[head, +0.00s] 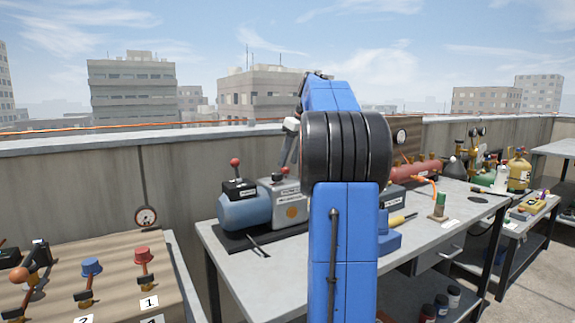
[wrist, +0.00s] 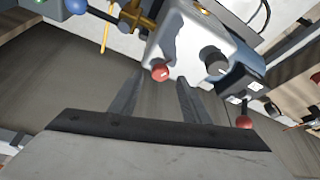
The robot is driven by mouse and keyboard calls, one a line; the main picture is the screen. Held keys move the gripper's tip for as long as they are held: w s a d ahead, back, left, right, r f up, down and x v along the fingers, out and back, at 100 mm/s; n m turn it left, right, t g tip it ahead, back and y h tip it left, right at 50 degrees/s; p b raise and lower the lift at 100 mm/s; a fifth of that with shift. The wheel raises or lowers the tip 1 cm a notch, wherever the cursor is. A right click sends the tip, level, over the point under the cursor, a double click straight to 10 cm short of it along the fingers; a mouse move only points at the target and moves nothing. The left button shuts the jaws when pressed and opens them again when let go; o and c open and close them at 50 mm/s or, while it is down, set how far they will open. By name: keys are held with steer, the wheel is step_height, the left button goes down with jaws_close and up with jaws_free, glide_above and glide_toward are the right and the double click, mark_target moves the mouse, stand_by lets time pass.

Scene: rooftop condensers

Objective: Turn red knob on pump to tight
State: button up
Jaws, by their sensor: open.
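The pump (head: 262,208) stands on the bench at centre left in the head view, with a blue motor end and a grey body. In the wrist view, its pale body (wrist: 188,45) carries a red knob (wrist: 160,72) and a black knob (wrist: 213,59). My gripper (wrist: 160,78) is open; its two fingers point at the pump, one on each side of the red knob in the picture. I cannot tell whether the fingertips reach it. A separate red ball (head: 235,162) tops a black switch box on the pump.
A wooden board with a blue knob (head: 91,267) and a red knob (head: 143,257) stands at the left. A concrete wall runs behind.

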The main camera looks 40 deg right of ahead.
mark_target(285, 171)
steer(key=shift+x, duration=1.3)
steer(key=c, duration=1)
steer(key=shift+c, duration=0.2)
